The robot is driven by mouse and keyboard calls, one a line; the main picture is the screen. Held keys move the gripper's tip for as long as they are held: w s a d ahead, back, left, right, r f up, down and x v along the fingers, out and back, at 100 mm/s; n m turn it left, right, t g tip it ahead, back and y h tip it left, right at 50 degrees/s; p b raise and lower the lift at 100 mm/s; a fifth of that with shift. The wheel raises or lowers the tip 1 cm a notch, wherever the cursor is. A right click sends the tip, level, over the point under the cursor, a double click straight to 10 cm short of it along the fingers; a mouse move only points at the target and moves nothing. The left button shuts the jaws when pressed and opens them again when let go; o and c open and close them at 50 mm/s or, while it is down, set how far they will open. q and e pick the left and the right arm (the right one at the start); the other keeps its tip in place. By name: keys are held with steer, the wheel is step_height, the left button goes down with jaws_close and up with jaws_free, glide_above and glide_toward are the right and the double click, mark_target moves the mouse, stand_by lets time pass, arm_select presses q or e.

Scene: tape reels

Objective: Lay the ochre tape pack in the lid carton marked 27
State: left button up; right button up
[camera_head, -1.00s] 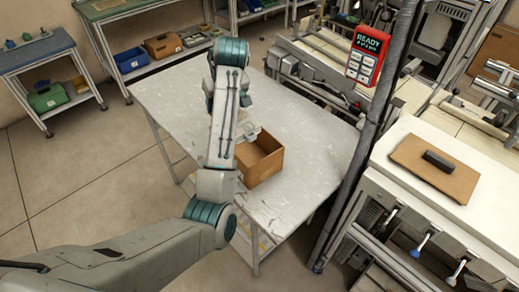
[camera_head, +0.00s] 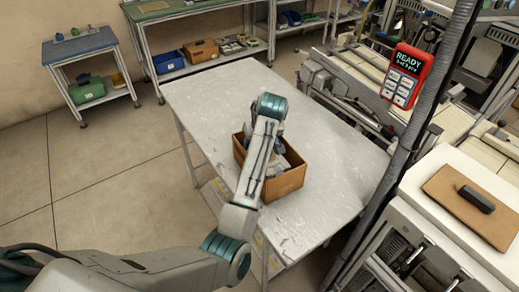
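A brown open-topped carton (camera_head: 287,186) stands on the grey metal table. I see no number on it, so I cannot tell whether it is the one marked 27. My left arm reaches over the carton from the near side. Grey parts of my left gripper (camera_head: 275,171) show down inside the carton, partly behind my own forearm. Its fingertips are hidden, so I cannot tell whether it is open or holds anything. I do not make out an ochre tape pack. My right gripper is not in view.
The grey table (camera_head: 215,100) is clear around the carton. A dark post (camera_head: 418,130) with a red READY panel (camera_head: 405,73) rises at its right. A brown board with a black block (camera_head: 476,199) lies on a white bench at the right. Shelves with bins (camera_head: 168,61) stand behind.

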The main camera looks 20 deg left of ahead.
arm_select(q)
steer(key=shift+f, duration=0.55)
steer(key=shift+f+p, duration=0.35)
steer(key=shift+f, duration=1.3)
steer(key=shift+f, duration=0.15)
steer(key=o, duration=0.8)
